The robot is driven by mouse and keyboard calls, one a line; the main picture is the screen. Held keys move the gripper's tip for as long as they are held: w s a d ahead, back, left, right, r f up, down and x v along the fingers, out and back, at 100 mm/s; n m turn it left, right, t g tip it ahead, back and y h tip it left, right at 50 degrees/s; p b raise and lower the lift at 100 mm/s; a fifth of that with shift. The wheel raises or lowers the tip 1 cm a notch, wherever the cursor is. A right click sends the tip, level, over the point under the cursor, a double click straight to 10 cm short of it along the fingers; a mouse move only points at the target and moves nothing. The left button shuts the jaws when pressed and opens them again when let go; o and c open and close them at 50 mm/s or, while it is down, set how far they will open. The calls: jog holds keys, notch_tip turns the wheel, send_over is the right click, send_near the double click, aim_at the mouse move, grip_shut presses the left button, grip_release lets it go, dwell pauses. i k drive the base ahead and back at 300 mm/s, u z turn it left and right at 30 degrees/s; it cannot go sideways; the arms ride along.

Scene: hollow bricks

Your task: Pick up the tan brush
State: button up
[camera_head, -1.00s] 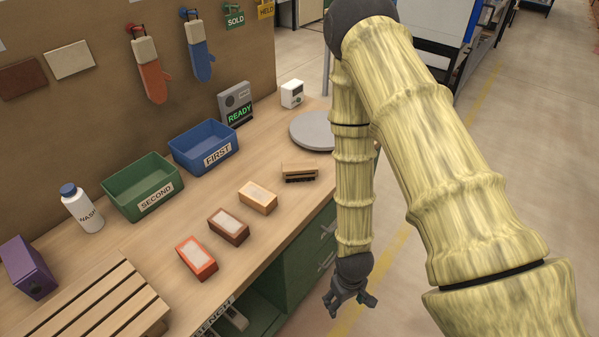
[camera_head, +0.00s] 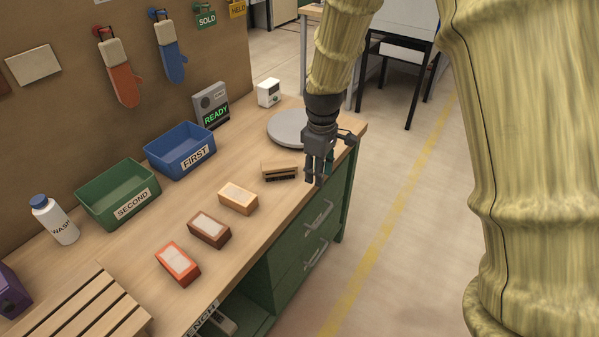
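The tan brush (camera_head: 279,169), a wooden block with dark bristles underneath, lies on the bench top near its right end. My gripper (camera_head: 318,182) points down just to the right of the brush, close to the bench's front edge. Its dark fingers are apart with nothing between them, and a gap shows between them and the brush.
A tan brick (camera_head: 238,198), a brown brick (camera_head: 209,229) and an orange brick (camera_head: 178,263) stand in a row left of the brush. A grey round plate (camera_head: 287,127) is behind it. Blue (camera_head: 180,149) and green (camera_head: 118,193) bins stand further back.

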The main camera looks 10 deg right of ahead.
aim_at(283, 167)
jog(key=z, duration=2.1)
jog(key=i, duration=1.55)
jog(key=u, duration=3.5)
